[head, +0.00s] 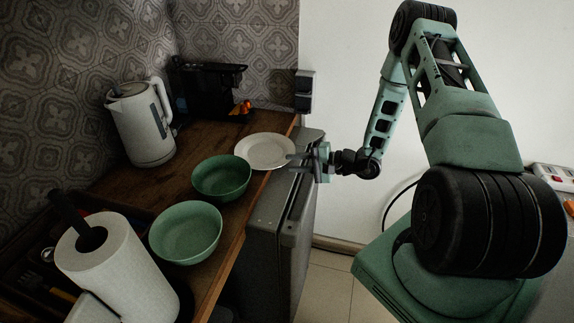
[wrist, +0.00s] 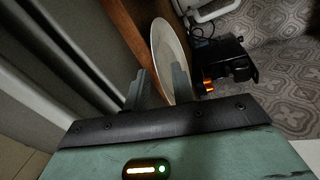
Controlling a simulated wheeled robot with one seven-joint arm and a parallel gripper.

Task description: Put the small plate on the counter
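The small white plate (head: 264,151) lies at the front edge of the wooden counter (head: 228,236), behind the green bowls. Its right rim appears to reach the counter edge. My gripper (head: 291,158) comes from the right, with its fingertips at the plate's right rim. In the wrist view the plate (wrist: 163,45) is seen at a steep slant. The gripper fingers (wrist: 157,82) are apart there, with the near part of the rim between them and the right finger covering part of the plate. I cannot tell whether either finger touches it.
Two green bowls (head: 222,177) (head: 186,232) stand on the counter in front of the plate. A white kettle (head: 142,124), a black coffee machine (head: 208,88) and a paper towel roll (head: 117,270) stand around them. A grey cabinet (head: 277,225) is below the counter edge.

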